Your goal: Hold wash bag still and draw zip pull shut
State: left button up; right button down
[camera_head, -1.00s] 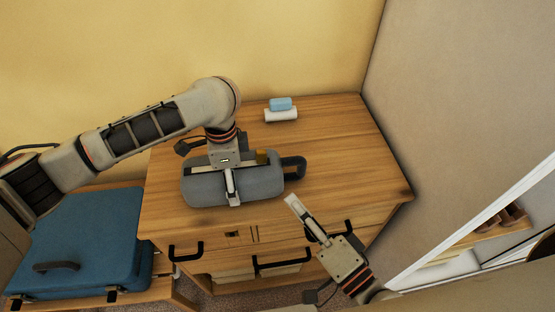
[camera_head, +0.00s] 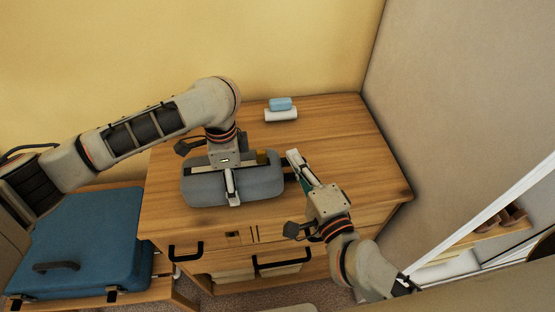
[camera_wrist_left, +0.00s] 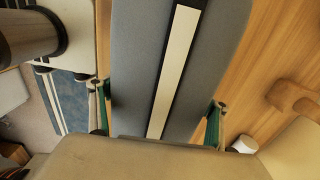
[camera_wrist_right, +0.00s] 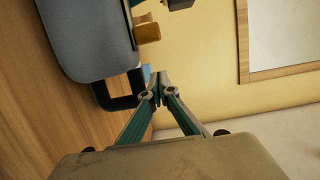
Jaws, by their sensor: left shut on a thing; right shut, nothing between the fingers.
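The grey wash bag (camera_head: 258,188) lies on the wooden dresser top, with a pale strip edged in black along its top, seen in the left wrist view (camera_wrist_left: 174,70). My left gripper (camera_head: 232,190) straddles the bag and is shut on its body. A brass-coloured zip pull (camera_head: 262,156) stands at the bag's right part; it also shows in the right wrist view (camera_wrist_right: 147,32). A black loop handle (camera_wrist_right: 122,92) sticks out from the bag's end. My right gripper (camera_head: 294,158) is shut and empty, beside that end near the handle; contact cannot be told.
A blue case (camera_head: 80,240) stands lower at left. The dresser top is clear at right. A wall bounds the right side.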

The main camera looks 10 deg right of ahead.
aim_at(258, 172)
jog(key=shift+w+a, duration=0.15)
jog(key=shift+a, duration=1.9)
jog(key=shift+a, duration=0.1)
jog(key=a, duration=0.4)
jog(key=shift+a, duration=0.15)
